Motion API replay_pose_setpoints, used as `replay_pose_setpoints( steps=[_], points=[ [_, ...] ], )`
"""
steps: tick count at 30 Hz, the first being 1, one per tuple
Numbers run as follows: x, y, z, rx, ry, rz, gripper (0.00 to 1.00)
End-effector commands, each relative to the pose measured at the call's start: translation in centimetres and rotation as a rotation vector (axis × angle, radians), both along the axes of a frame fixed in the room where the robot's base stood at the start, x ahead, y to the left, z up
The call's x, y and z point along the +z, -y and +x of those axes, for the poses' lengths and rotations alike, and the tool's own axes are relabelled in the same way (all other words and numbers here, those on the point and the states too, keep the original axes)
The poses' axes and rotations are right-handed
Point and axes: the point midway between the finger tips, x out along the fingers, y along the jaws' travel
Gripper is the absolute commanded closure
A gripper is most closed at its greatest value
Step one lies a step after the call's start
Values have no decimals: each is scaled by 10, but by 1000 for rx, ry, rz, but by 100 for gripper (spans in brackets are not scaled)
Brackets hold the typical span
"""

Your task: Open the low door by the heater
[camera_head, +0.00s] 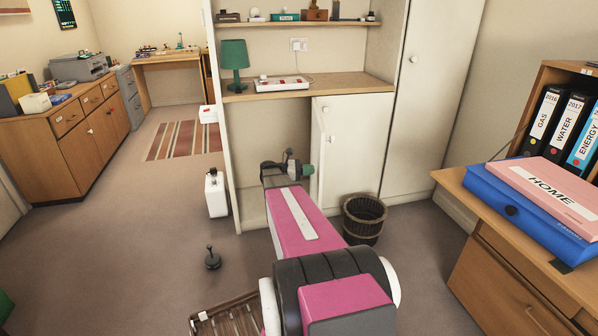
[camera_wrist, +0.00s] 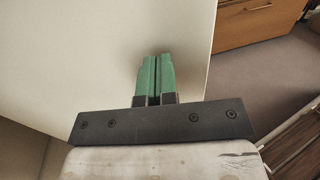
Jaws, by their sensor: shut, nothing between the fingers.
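The low white door (camera_head: 352,150) is under the wooden worktop, with a small round knob (camera_head: 333,137) near its left edge. It appears to stand partly open, with an open recess to its left. My gripper (camera_head: 306,169) is at the door's left edge, at about mid height, its green fingers pointing right. In the wrist view the shut, empty fingers (camera_wrist: 155,76) are against or very close to a broad white panel (camera_wrist: 80,55), likely the door's inner face. Contact cannot be told. No heater is clearly identifiable.
A wicker basket (camera_head: 363,222) stands on the floor in front of the door. A white upright box-like unit (camera_head: 216,196) stands left of the recess. A tall white door (camera_head: 428,100) is to the right. A wooden desk (camera_head: 490,215) with binders fills the right side.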

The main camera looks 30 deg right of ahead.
Motion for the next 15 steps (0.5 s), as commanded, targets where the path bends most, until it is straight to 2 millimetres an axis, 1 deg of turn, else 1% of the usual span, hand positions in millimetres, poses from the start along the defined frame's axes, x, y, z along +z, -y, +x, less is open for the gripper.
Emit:
replay_pose_setpoints(
  steps=[3,6,15],
  points=[
    [0,8,-4,0,-1,0,100],
    [0,12,-6,1,-1,0,100],
    [0,12,-6,2,-1,0,100]
  ],
)
